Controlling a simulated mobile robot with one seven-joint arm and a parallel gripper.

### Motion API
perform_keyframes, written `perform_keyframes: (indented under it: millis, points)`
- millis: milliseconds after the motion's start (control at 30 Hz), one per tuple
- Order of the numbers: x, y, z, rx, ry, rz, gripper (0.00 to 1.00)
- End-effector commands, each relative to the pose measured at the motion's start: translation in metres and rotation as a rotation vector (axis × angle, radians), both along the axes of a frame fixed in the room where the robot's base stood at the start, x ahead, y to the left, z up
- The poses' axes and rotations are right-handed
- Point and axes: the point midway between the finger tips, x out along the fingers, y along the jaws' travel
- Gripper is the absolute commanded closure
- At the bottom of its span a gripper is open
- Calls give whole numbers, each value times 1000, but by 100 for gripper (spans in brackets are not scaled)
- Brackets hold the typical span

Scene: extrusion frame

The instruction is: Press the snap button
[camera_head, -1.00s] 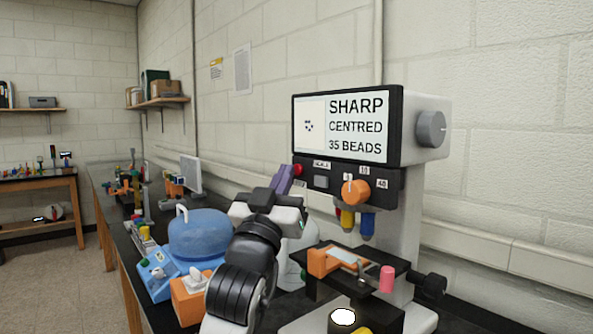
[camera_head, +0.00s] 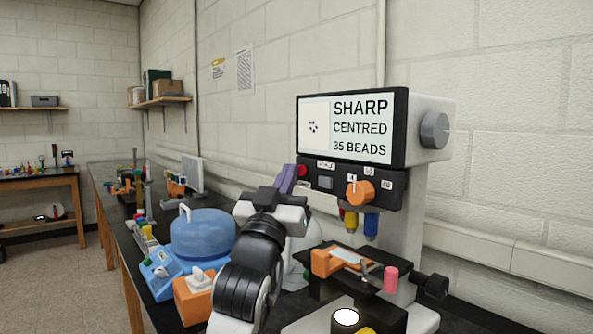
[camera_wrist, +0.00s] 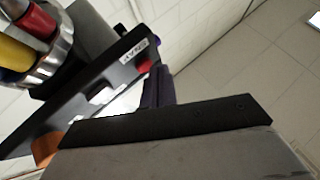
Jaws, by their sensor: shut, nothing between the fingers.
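The microscope's dark control panel (camera_head: 345,190) carries a red round button (camera_head: 303,171), a grey square button (camera_head: 325,182) and an orange knob (camera_head: 359,193). In the wrist view the red button (camera_wrist: 145,64) is near the panel's end, and the square button (camera_wrist: 100,95) shows pale. My gripper (camera_head: 288,171) has purple fingers, shut and empty, pointing up just left of the red button. In the wrist view the fingers (camera_wrist: 156,86) stand beside the red button; contact cannot be told.
The screen (camera_head: 352,127) above the panel reads "SHARP CENTRED 35 BEADS". Coloured objectives (camera_head: 371,225) hang over the stage, with a sample holder (camera_head: 325,262) and pink knob (camera_head: 391,278). A blue domed device (camera_head: 200,240) and an orange box (camera_head: 194,298) stand left of my arm.

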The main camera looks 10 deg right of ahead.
Motion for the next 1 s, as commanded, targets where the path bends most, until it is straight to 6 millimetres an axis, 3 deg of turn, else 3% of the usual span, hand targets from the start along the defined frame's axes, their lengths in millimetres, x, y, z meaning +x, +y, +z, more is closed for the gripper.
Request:
perform_keyframes:
  millis: [133, 1000]
  points:
    - [0, -8, 0, 3, 0, -13, 100]
    - [-10, -3, -4, 5, 3, -14, 100]
